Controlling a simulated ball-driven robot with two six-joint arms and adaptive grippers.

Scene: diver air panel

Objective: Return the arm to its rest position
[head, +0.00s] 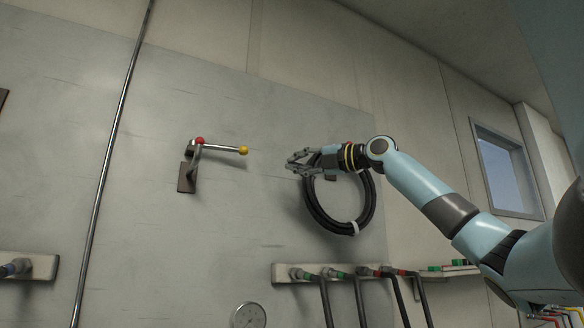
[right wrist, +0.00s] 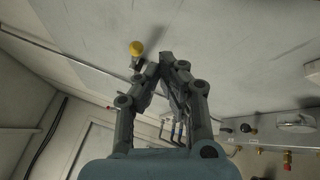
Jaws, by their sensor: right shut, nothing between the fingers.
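My right arm (head: 428,190) reaches in from the right in the head view. My right gripper (head: 292,160) is shut and empty, in front of the wall panel and a little right of a valve lever. The right wrist view also shows the gripper (right wrist: 170,58) with its fingertips close together. The lever has a bar with a yellow ball end (head: 243,150) and a red ball (head: 200,140) near its pivot. The yellow ball also shows in the right wrist view (right wrist: 136,48), beside the fingertips; whether they touch there is unclear, but the head view shows a gap. My left gripper is not in view.
A coiled black hose (head: 322,222) hangs on the panel just behind my right gripper and wrist. Below is a manifold (head: 285,273) with several hoses, and a round gauge (head: 248,316). A vertical pipe (head: 108,160) runs at left. A window (head: 508,172) is at right.

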